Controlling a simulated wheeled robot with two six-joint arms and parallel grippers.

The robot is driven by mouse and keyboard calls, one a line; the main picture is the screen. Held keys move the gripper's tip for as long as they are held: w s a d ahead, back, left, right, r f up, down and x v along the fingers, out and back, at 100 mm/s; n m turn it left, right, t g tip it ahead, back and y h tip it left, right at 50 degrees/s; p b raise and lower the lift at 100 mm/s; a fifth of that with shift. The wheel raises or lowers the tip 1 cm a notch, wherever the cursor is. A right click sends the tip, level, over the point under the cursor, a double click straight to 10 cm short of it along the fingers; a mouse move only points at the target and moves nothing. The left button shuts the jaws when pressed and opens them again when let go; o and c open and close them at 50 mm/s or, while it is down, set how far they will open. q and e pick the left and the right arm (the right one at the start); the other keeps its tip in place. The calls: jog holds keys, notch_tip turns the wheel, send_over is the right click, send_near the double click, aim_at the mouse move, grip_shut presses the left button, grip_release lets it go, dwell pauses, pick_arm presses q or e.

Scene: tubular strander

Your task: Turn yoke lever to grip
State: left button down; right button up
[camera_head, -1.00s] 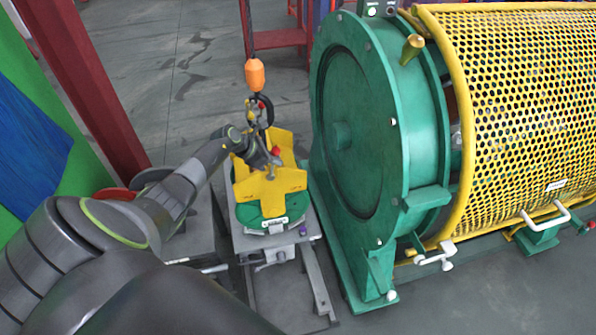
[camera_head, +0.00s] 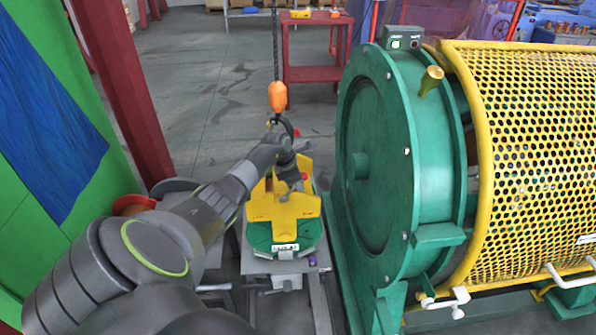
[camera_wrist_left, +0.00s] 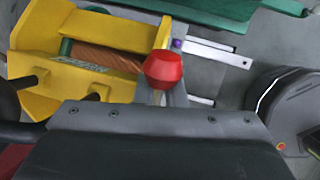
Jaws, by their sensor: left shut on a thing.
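The yellow yoke (camera_head: 283,207) sits on a green round base on a stand, left of the big green drum end. A red knob (camera_wrist_left: 163,70), seemingly the end of the yoke lever, stands beside the yellow yoke in the left wrist view. My left gripper (camera_head: 291,181) is at the yoke's far part, shut on the lever by its red knob. The fingertips are largely hidden by the wrist. A copper-coloured winding (camera_wrist_left: 105,57) shows inside the yellow frame. My right gripper is out of view.
An orange hoist body (camera_head: 277,96) hangs on a chain just above and behind my left wrist, with its hook below. The green drum end (camera_head: 385,170) and yellow mesh guard (camera_head: 530,140) close off the right. A red post (camera_head: 122,90) stands at the left.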

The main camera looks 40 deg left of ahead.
pick_arm(q)
jog(key=c, duration=1.5)
grip_release()
jog(key=shift+w+d, duration=0.1)
jog(key=shift+w, duration=0.05)
jog(key=shift+s+r, duration=0.2)
jog(key=shift+r, duration=0.15)
jog(key=b+v, duration=0.1)
jog(key=v, duration=1.5)
jog(key=shift+s+r, duration=0.15)
jog(key=shift+r, duration=0.05)
jog(key=shift+f, duration=0.1)
